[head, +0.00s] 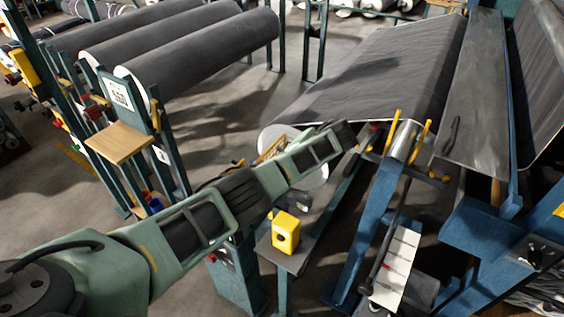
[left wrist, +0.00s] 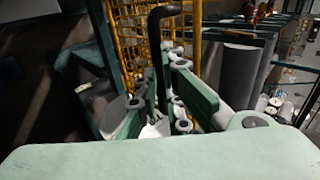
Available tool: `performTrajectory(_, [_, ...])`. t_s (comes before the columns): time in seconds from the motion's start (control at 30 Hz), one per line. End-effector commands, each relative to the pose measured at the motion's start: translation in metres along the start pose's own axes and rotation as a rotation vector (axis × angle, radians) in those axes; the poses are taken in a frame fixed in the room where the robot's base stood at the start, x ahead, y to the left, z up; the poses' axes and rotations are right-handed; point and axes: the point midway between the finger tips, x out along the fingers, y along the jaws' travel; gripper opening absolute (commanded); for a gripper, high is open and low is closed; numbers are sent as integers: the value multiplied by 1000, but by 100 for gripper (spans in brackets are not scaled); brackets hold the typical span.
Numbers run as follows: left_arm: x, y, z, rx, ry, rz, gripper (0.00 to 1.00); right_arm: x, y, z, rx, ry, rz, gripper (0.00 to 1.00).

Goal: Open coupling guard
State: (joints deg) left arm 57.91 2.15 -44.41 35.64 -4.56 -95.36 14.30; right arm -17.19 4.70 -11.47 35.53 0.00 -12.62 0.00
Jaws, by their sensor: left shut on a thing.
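In the head view my left arm reaches in from the lower left, and its gripper end (head: 345,135) is near the end of the big dark roll. The fingertips are too small to make out there. In the left wrist view my left gripper (left wrist: 154,118) is closed around the lower part of a dark bent handle (left wrist: 152,65). A yellow mesh guard (left wrist: 130,38) stands upright directly behind the handle; where the handle joins it is hidden. Some yellow bars (head: 272,148) show behind my forearm in the head view. My right gripper is in neither view.
A large dark roll web (head: 385,65) slopes behind the arm. A yellow box (head: 285,232) sits on a narrow bench below it. Blue frame posts (head: 370,235) stand at right. Several grey rolls (head: 200,55) and a wooden shelf (head: 119,139) are at left. Floor is open between.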

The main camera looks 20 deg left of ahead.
Motion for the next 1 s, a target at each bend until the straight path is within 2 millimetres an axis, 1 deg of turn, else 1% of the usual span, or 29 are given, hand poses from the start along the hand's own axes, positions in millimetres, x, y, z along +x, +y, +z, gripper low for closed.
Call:
performTrajectory(0.03, [12,11,8,4,-18,17,0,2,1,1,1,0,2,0])
performTrajectory(0.13, [12,11,8,3,-19,16,0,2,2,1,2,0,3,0])
performTrajectory(0.17, [12,10,8,3,-19,16,10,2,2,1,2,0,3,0])
performTrajectory(0.37, [12,10,8,5,-20,16,27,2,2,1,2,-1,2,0])
performTrajectory(0.57, [11,10,8,7,-19,15,28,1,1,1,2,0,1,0])
performTrajectory(0.83, [8,9,7,8,-16,14,28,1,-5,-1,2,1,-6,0])
performTrajectory(1.0, [6,8,6,8,-13,13,28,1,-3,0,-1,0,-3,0])
